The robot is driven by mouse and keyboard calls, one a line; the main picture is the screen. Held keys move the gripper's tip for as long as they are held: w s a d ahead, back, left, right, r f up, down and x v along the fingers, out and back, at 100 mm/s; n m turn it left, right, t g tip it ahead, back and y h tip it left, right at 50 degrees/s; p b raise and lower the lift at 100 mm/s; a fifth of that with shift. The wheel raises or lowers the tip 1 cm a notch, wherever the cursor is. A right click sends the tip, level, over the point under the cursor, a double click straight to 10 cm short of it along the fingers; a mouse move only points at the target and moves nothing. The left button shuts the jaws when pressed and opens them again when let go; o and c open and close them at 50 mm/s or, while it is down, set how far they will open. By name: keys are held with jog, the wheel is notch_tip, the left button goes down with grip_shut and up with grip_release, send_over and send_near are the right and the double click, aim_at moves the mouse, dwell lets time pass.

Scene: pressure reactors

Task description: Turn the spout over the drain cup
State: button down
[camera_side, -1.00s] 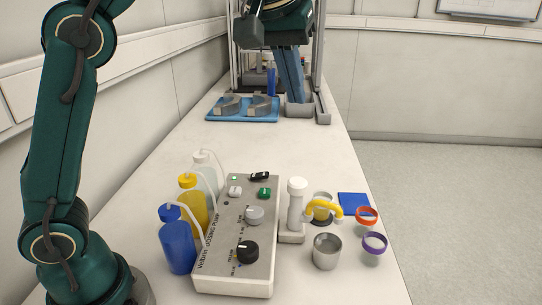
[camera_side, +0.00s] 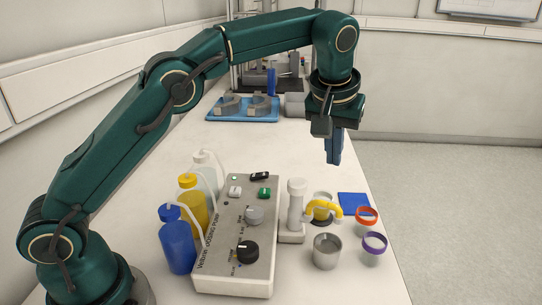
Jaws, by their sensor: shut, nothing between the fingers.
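The yellow spout (camera_side: 324,206) reaches out to the right from a white post (camera_side: 296,202) beside the pump box. Its curved tube passes above a grey metal cup (camera_side: 321,217) at the back. A second grey metal cup (camera_side: 327,252) stands in front of it, apart from the spout. I cannot tell for certain which one is the drain cup. My gripper (camera_side: 333,161) is shut and empty, pointing down in the air above and behind the spout, apart from it.
The grey dosing pump box (camera_side: 240,275) with knobs stands left of the spout. Blue (camera_side: 177,245), yellow (camera_side: 193,205) and white (camera_side: 208,170) bottles flank it. An orange-ringed cup (camera_side: 367,217), a purple-ringed cup (camera_side: 374,243) and a blue pad (camera_side: 353,203) lie right. A blue tray (camera_side: 243,118) sits farther back.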

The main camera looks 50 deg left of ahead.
aim_at(323, 203)
notch_tip(323, 203, down, 6)
jog(key=s, duration=0.1)
jog(key=shift+s+d+f, duration=0.15)
jog(key=shift+s+d, duration=0.2)
jog(key=shift+s, duration=0.05)
dwell(0.5)
jog(key=m, duration=0.1)
jog(key=s+m+h, duration=0.1)
jog(key=m, duration=0.1)
jog(key=shift+s+d, duration=0.2)
jog(key=shift+d, duration=0.15)
jog(key=shift+s+d, duration=0.15)
jog(key=shift+s, duration=0.15)
jog(key=shift+w, duration=0.1)
